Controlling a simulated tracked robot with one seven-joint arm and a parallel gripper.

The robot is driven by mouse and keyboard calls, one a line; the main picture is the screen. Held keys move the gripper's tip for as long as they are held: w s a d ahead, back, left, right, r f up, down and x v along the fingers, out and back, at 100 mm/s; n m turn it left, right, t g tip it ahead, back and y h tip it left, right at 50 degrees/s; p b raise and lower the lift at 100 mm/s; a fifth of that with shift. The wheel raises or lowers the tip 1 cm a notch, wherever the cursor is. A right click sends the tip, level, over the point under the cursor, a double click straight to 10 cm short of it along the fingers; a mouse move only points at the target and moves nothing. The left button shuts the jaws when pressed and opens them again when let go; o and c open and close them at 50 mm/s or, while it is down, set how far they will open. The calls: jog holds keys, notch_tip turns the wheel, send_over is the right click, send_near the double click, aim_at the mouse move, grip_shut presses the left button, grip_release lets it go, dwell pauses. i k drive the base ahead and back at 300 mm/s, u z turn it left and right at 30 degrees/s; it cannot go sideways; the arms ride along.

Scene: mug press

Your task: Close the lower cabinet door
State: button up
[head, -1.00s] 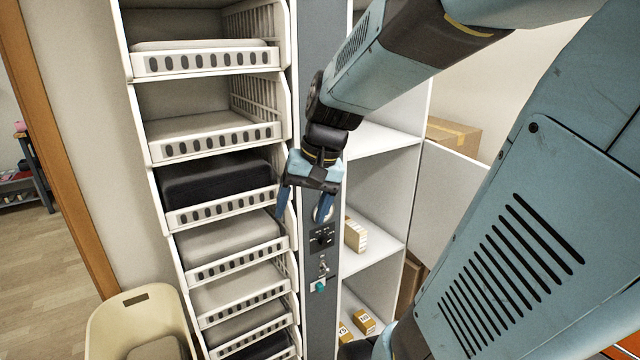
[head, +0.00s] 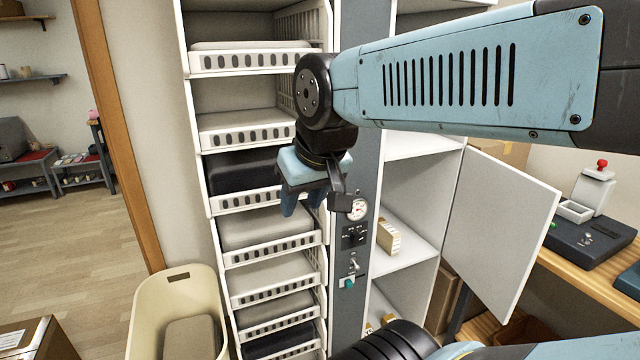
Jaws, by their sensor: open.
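The lower cabinet door (head: 503,232) is a white panel hinged on the right side of the white cabinet (head: 408,180). It stands wide open and swings out to the right, so the lower shelves show. My gripper (head: 304,208) is open and empty, pointing down in front of the drawer stack and the grey control column. It is well to the left of the door and not touching it. My arm crosses above the door, and a dark part of my arm hides the cabinet's bottom.
White slotted trays (head: 262,250) stand in a stack left of the grey column (head: 350,300) with its gauge and switches. A small box (head: 389,237) sits on a cabinet shelf. A wooden bench (head: 590,280) with a dark machine is right of the door. A cream bin (head: 180,310) stands at lower left.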

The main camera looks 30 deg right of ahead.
aim_at(502, 215)
jog(key=u, duration=0.05)
jog(key=k, duration=1.15)
jog(key=z, duration=0.9)
jog(key=i, duration=1)
jog(key=u, duration=0.55)
